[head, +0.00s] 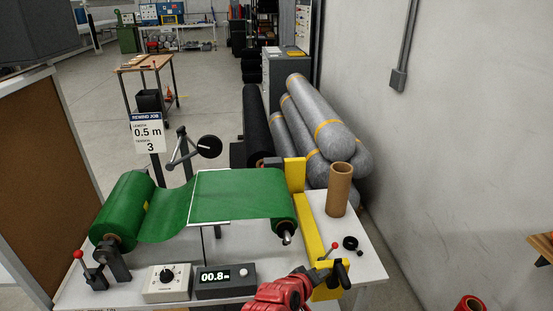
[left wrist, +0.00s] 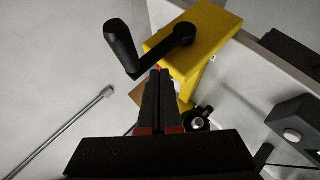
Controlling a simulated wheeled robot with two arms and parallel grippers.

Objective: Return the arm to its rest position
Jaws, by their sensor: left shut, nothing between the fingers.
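My left gripper (head: 318,276) comes in red from the bottom edge of the head view, at the front of the rewind table (head: 370,262). In the left wrist view its black fingers (left wrist: 159,92) are together with nothing between them. The black crank handle (head: 341,274) on the yellow post (head: 312,235) is close by the fingertips. In the left wrist view the crank (left wrist: 122,45) lies just beyond the fingers, beside the yellow block (left wrist: 195,38); I cannot tell whether they touch. My right gripper is not in view.
Green material runs from the left roll (head: 128,208) to the right roll (head: 270,207). A cardboard tube (head: 339,190) stands upright on the table. A counter (head: 225,279) reads 00.8 m beside a dial box (head: 168,282). Grey rolls (head: 320,120) lie behind.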

